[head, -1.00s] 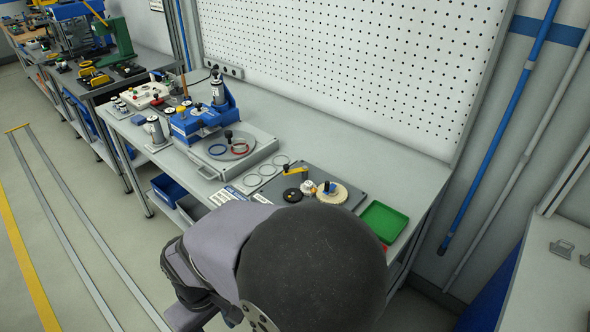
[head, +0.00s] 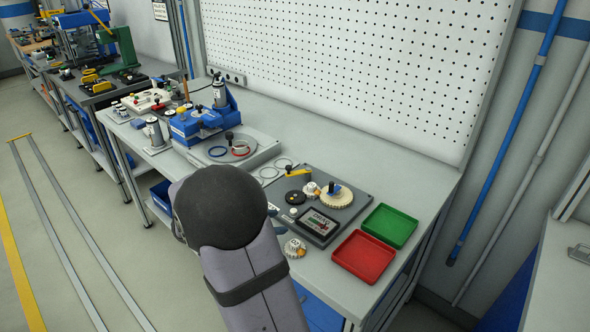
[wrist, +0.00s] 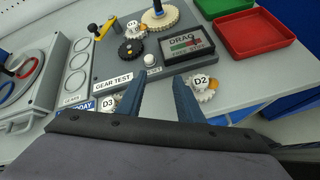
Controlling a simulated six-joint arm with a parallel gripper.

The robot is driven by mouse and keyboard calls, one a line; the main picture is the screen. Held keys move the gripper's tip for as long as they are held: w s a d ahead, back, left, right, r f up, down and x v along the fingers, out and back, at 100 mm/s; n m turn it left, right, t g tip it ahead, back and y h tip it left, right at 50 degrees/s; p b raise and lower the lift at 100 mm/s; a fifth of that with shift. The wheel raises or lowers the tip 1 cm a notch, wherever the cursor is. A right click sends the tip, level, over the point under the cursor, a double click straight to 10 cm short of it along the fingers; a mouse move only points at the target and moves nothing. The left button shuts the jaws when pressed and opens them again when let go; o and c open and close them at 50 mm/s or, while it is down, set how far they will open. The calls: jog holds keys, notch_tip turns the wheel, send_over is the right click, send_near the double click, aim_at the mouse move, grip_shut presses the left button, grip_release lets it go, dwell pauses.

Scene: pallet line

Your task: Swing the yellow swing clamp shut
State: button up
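The yellow swing clamp (head: 300,181) is a short yellow bar at the back left of the dark gear test board (head: 346,222), with a black knob beside it. In the wrist view the clamp (wrist: 105,29) is at the upper left, lying slantwise beside the gears, apart from the small white gear (wrist: 134,30) and black gear (wrist: 131,48). My gripper (wrist: 160,77) is open and empty, its two fingers spread above the board's front edge, short of the clamp.
A large cream gear (head: 337,195) with a blue knob sits on the board, near the drag display (wrist: 186,49). A loose gear marked D2 (wrist: 202,87) lies in front. Green (head: 389,226) and red (head: 363,257) trays stand to the right. Flat rings (wrist: 76,62) lie left.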

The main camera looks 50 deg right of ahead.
aim_at(287, 168)
jog(key=w+d+n+t+h+b, duration=0.1)
jog(key=w+d+n+h, duration=0.1)
jog(key=w+d, duration=0.1)
jog(key=w+d+r+n+t+h+b, duration=0.1)
jog(key=w+d+n+h+b, duration=0.1)
jog(key=d, duration=0.4)
jog(key=w+d+n+t+h+b, duration=0.1)
jog(key=w+d+n+h, duration=0.1)
jog(key=w+d, duration=0.3)
jog(key=shift+w+d+r+n+b, duration=0.1)
jog(key=shift+d+r+n+b, duration=0.15)
jog(key=shift+r+n+b, duration=0.1)
jog(key=shift+w+d+r+n+t+h, duration=0.2)
jog(key=shift+w+d+n+t+h, duration=0.1)
jog(key=shift+w+d+h, duration=0.1)
jog(key=shift+w+d+p, duration=0.2)
jog(key=shift+d+p, duration=0.05)
jog(key=shift+d, duration=0.95)
jog(key=shift+w+d+p, duration=0.2)
jog(key=shift+d+p, duration=0.1)
jog(key=shift+d, duration=0.85)
jog(key=shift+w+d+p, duration=0.2)
jog(key=shift+d+p, duration=0.05)
jog(key=shift+d, duration=0.95)
jog(key=shift+c, duration=0.5)
grip_shut()
